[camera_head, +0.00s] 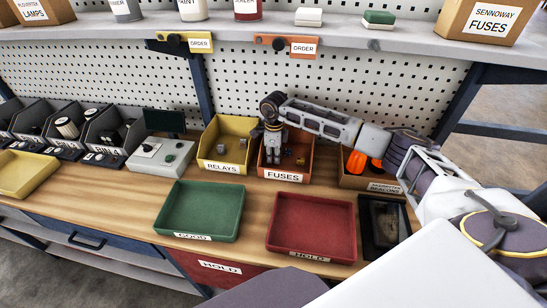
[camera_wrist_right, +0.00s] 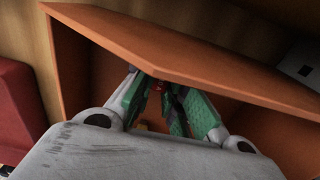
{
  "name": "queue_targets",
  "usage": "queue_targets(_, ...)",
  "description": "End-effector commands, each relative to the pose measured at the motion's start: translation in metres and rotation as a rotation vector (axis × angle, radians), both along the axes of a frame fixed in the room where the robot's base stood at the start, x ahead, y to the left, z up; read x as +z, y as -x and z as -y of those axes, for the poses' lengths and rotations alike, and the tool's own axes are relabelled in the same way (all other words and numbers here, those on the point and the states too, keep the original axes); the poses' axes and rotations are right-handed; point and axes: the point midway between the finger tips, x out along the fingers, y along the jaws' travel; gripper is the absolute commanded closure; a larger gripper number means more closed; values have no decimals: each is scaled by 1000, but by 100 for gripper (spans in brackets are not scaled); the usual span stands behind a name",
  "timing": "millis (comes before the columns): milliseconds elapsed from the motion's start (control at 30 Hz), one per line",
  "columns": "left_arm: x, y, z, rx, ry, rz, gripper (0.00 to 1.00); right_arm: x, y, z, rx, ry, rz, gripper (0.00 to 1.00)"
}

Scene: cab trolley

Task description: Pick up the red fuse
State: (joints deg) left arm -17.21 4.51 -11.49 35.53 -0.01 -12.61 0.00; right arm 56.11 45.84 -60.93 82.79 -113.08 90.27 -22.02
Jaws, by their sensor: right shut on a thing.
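The orange bin labelled FUSES (camera_head: 284,177) stands on the bench near the middle of the head view. My right gripper (camera_head: 273,151) reaches down into it. In the right wrist view the gripper's green-padded fingers (camera_wrist_right: 165,105) are closed inside the orange bin (camera_wrist_right: 185,45). A small red piece, the red fuse (camera_wrist_right: 185,91), shows between the fingers and is mostly hidden by them. In the head view the gripper hides it. Small blue (camera_head: 288,152) and yellowish (camera_head: 300,160) pieces lie in the bin beside the gripper. My left gripper is not in view.
The yellow RELAYS bin (camera_head: 222,169) is at the left and a beacon bin (camera_head: 368,183) at the right. A green GOOD tray (camera_head: 200,237) and a red HOLD tray (camera_head: 300,255) lie in front. A shelf (camera_head: 340,40) runs above.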

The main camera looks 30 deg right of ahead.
Motion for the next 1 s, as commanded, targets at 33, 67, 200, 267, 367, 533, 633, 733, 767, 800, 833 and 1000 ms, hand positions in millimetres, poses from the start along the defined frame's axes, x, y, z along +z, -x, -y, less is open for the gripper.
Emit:
queue_targets(33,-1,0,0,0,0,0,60,1,0,0,0,0,0,100)
queue_targets(67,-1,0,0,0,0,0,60,1,0,0,0,0,0,100)
queue_targets(200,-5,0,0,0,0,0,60,5,2,-2,0,0,1,100)
queue_targets(267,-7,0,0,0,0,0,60,7,3,-2,0,0,1,100)
queue_targets(367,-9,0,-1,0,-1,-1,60,21,2,-2,-1,0,4,100)
queue_targets(533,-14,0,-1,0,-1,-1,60,44,2,-2,1,-1,4,100)
queue_targets(633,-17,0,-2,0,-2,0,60,58,2,-2,0,0,4,100)
queue_targets(733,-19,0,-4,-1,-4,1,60,71,3,-2,0,0,3,100)
queue_targets(767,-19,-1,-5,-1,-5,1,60,69,5,-4,2,0,0,100)
queue_targets(800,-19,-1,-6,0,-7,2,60,69,8,-6,2,0,-1,100)
queue_targets(833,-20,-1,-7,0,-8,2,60,69,10,-8,2,0,0,100)
queue_targets(1000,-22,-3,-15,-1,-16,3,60,69,23,-17,2,1,1,100)
